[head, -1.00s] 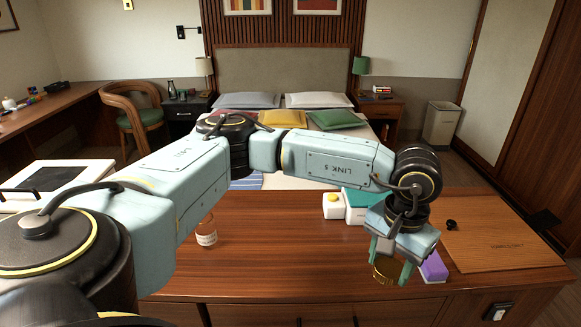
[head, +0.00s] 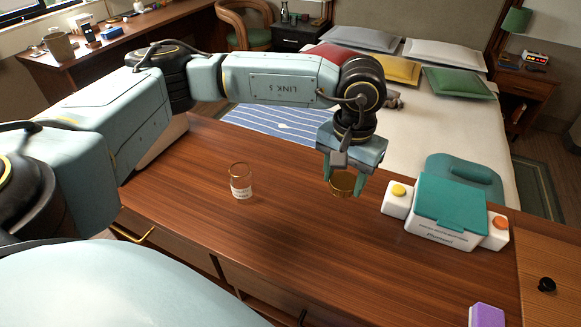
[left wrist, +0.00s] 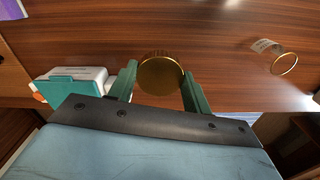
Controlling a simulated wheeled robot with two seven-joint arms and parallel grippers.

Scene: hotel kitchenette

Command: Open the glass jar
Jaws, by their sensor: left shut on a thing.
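The glass jar (head: 240,183) stands upright on the wooden counter, clear, with a pale label and a gold rim; no lid sits on it. It also shows in the left wrist view (left wrist: 276,57) at the right, with its gold ring open. My left gripper (head: 342,186) is shut on the round gold lid (head: 343,180) and holds it above the counter, to the right of the jar and apart from it. In the left wrist view the lid (left wrist: 161,73) sits between the two green fingers. My right gripper is not in view.
A white and teal box-like device (head: 449,214) with yellow and orange knobs stands right of the lid. A purple block (head: 486,315) and a small black knob-like thing (head: 546,285) lie at the right. The counter (head: 300,240) is clear around the jar and in front.

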